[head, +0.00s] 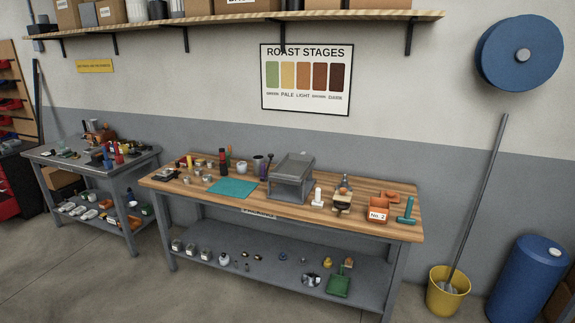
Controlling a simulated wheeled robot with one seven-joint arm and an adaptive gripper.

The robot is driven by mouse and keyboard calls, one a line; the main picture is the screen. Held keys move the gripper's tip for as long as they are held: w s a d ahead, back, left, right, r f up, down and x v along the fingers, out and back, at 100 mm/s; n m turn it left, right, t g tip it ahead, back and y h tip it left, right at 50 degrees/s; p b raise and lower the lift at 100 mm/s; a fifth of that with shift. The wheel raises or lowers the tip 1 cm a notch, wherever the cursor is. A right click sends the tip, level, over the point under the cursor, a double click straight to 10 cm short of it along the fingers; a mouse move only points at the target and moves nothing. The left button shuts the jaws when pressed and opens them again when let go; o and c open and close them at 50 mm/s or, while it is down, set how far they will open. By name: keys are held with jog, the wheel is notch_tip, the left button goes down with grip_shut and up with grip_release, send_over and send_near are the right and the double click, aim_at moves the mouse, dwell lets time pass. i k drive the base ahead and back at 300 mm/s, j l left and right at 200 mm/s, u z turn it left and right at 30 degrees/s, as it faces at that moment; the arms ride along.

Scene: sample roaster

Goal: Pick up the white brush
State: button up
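I see a small white upright item (318,194) on the wooden workbench (375,211), just right of the grey metal box (290,180). It may be the white brush, but it is too small to tell. A cream and dark item (342,204) stands close to its right. My gripper is not in view.
An orange bin labelled No. 2 (377,211) and a teal T-shaped tool (406,212) are at the bench's right end. A teal mat (233,189) lies left of the box. A yellow mop bucket (447,292) and blue drum (527,279) stand right. The foreground floor is clear.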

aim_at(317, 204)
jog(key=i+z, duration=0.15)
jog(key=i, duration=0.3)
jog(key=i+j+z, duration=0.1)
jog(key=i, duration=0.35)
jog(key=i+j+z, duration=0.15)
jog(key=i, duration=0.3)
jog(key=i+j+z, duration=0.1)
jog(key=i, duration=0.35)
jog(key=i+j+z, duration=0.7)
jog(key=i+j, duration=0.1)
jog(key=i, duration=0.1)
